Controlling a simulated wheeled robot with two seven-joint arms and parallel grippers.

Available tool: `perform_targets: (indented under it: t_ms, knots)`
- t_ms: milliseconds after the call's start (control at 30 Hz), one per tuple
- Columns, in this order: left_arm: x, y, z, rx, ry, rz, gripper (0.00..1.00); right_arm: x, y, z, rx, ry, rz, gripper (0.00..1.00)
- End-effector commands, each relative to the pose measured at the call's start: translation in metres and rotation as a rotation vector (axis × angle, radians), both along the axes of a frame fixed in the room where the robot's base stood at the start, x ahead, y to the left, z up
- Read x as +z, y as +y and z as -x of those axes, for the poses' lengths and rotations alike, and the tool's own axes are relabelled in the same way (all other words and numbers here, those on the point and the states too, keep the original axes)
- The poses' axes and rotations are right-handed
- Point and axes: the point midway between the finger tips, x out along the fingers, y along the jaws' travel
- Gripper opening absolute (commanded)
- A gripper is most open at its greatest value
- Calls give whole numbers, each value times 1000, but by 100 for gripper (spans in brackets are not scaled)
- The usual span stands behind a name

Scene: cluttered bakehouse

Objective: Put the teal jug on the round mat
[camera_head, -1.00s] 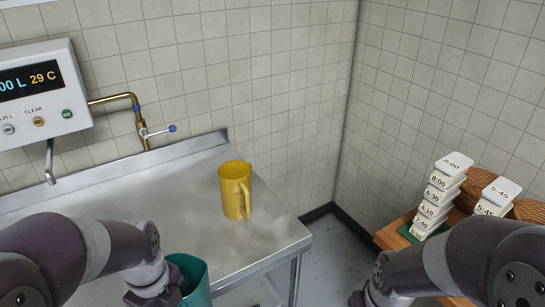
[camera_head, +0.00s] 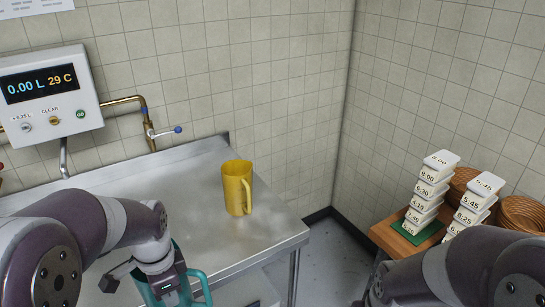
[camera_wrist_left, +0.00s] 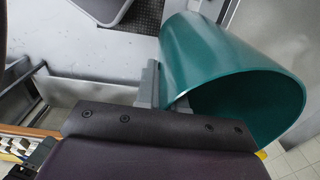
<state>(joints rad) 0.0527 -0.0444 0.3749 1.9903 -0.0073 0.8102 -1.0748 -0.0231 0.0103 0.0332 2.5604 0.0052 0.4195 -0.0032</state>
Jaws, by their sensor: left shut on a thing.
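The teal jug (camera_head: 207,285) is at the bottom of the head view, partly hidden by my left gripper (camera_head: 163,288) and cut off by the picture's edge. In the left wrist view the jug (camera_wrist_left: 205,58) is large, lying across the upper right with its open mouth toward the lower right. My left gripper (camera_wrist_left: 165,98) is shut on it; exactly which part it grips is hard to tell. The jug is in front of the steel counter. I see no round mat in these views. Only my right arm's links show; its gripper is out of view.
A yellow jug (camera_head: 236,188) stands on the steel counter (camera_head: 150,190). A wall dispenser (camera_head: 45,95) with a spout and a pipe tap (camera_head: 163,131) hang behind it. At right, a wooden table (camera_head: 388,236) holds stacked number tags (camera_head: 427,195) and woven baskets (camera_head: 522,213).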

Motion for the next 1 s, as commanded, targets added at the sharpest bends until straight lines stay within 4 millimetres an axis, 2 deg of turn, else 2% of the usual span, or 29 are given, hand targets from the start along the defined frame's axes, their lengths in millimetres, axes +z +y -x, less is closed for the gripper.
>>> perform_targets:
  t_ms: [167,267,433,567,700,833,1000]
  knots:
    - [-21,0,-42,438,4,2,0,-3,0,0,0,0,0,54]
    - [-42,-2,-66,684,5,2,0,-5,0,0,0,0,0,54]
    - [-96,-7,-96,997,6,2,0,-9,0,0,0,0,0,54]
    - [-136,-11,-103,1048,4,3,0,-11,0,0,0,0,0,54]
    - [-169,-15,-95,1035,3,3,0,-12,0,0,0,0,0,54]
    - [-184,-16,-87,1030,1,4,0,-13,0,0,0,0,0,54]
    - [-185,-17,-86,1027,-1,5,0,-13,0,0,0,0,0,54]
